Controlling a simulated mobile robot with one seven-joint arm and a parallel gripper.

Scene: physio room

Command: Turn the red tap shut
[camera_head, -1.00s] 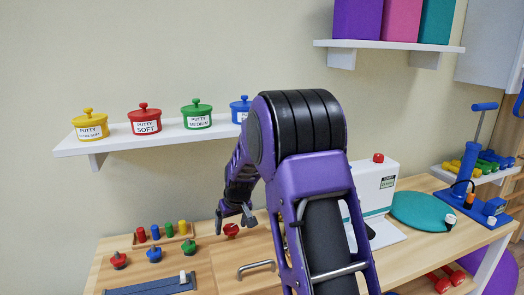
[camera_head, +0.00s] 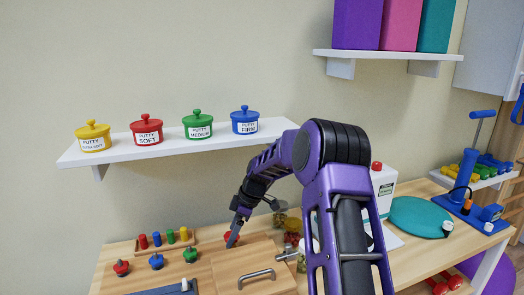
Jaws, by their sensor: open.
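A red knob (camera_head: 227,236) stands on the wooden worktop, partly hidden behind my gripper. A cluster of brass and grey fittings (camera_head: 281,221) with a small red part (camera_head: 291,239) stands to its right, partly hidden by my arm. I cannot tell for sure which red piece is the tap. My gripper (camera_head: 233,243) is open and points down right at the red knob; whether it touches it cannot be told. Nothing shows between the fingers.
Red (camera_head: 121,267), blue (camera_head: 156,261) and green (camera_head: 190,255) knobs stand to the left, before a peg rack (camera_head: 165,246). A wooden panel with a metal handle (camera_head: 257,277) lies in front. A shelf (camera_head: 80,158) with putty pots hangs above.

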